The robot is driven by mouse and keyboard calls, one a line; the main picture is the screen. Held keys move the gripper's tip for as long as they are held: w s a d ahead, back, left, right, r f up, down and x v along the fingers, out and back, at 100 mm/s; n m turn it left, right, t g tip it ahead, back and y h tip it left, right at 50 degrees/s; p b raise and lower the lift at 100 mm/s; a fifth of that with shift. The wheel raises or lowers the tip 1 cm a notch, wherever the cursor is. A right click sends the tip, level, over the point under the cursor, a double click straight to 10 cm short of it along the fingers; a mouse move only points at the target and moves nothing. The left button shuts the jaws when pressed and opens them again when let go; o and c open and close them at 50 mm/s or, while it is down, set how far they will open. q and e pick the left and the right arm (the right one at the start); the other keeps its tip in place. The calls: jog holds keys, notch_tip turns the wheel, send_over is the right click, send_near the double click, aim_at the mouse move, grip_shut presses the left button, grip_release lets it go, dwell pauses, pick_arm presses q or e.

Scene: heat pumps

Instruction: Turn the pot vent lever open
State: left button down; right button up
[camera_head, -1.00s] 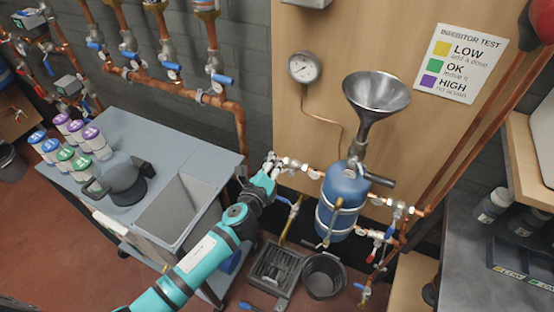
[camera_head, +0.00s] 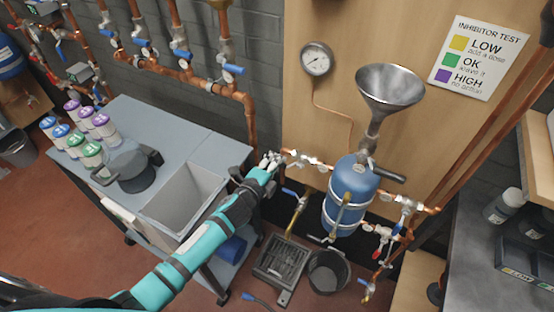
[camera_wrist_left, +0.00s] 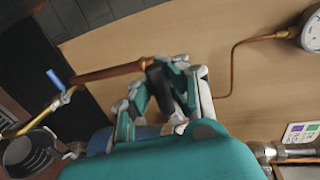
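The blue pot (camera_head: 351,190) stands upright against the wooden panel, with a metal funnel (camera_head: 390,90) above it. A dark lever-like handle (camera_head: 388,173) sticks out to the right near the pot's top; I cannot tell for sure that it is the vent lever. My left gripper (camera_head: 270,159) is left of the pot, by the end of the copper pipe with valves, apart from the dark handle. In the left wrist view its fingers (camera_wrist_left: 164,82) show, with a dark part between them that I cannot identify. Their opening is unclear. My right gripper is not in view.
A grey cart (camera_head: 190,150) with bottles, a dark lidded pot and an open bin stands left. A pressure gauge (camera_head: 316,58) hangs on the panel. A black bucket (camera_head: 327,272) and drain grate (camera_head: 281,262) lie below. Copper pipes with valves flank the blue pot.

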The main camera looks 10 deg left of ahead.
pick_arm(q)
jog(key=shift+s+f, duration=0.2)
jog(key=shift+f, duration=0.3)
jog(key=c, duration=1.8)
grip_release()
jog(key=shift+c, duration=0.2)
jog(key=o, duration=0.5)
jog(key=shift+s+a+r, duration=0.15)
jog(key=shift+s+r, duration=0.05)
jog(key=shift+c, duration=0.2)
jog(key=shift+o, duration=0.6)
jog(key=shift+w+r, duration=0.15)
jog(key=v, duration=1.2)
